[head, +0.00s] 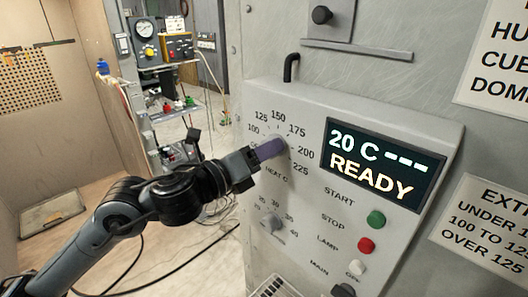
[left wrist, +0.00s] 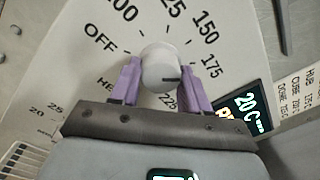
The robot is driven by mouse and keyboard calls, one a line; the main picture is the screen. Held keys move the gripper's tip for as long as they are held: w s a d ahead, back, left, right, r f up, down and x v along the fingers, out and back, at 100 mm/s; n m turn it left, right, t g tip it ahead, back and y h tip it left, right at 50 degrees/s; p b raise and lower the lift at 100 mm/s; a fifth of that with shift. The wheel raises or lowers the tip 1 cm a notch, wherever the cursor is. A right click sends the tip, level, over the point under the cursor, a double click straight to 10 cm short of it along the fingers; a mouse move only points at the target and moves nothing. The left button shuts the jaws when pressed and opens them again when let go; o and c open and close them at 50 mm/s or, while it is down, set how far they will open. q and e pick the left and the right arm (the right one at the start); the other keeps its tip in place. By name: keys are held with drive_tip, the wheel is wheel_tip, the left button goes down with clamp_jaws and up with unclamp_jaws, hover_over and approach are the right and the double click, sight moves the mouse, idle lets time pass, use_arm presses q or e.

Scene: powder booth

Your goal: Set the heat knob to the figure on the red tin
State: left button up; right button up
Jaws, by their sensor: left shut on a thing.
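The heat knob (left wrist: 160,66) is a pale round dial on the sloped grey control panel (head: 255,100), ringed by OFF and figures up to 225. My left gripper (head: 268,149) has purple fingers and is shut on the knob, one finger on each side. In the left wrist view the gripper (left wrist: 160,82) hides the 200. The knob's dark mark points right, towards the hidden part of the scale between 175 and 225. The display (head: 380,165) reads 20 C, dashes and READY. I cannot pick out the red tin for certain. My right gripper is not in view.
A second knob (head: 271,223) sits below the heat scale. A green button (head: 376,218), a red button (head: 365,245) and a white lamp switch (head: 357,267) are at the panel's lower right. Printed signs hang at right.

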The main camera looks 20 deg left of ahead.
use_arm(q)
drive_tip(key=o, duration=1.1)
drive_tip(key=shift+c, duration=0.2)
drive_tip(key=b+v, duration=0.1)
drive_tip(key=v, duration=0.9)
drive_tip(key=shift+s, duration=0.35)
drive_tip(key=shift+a, duration=0.2)
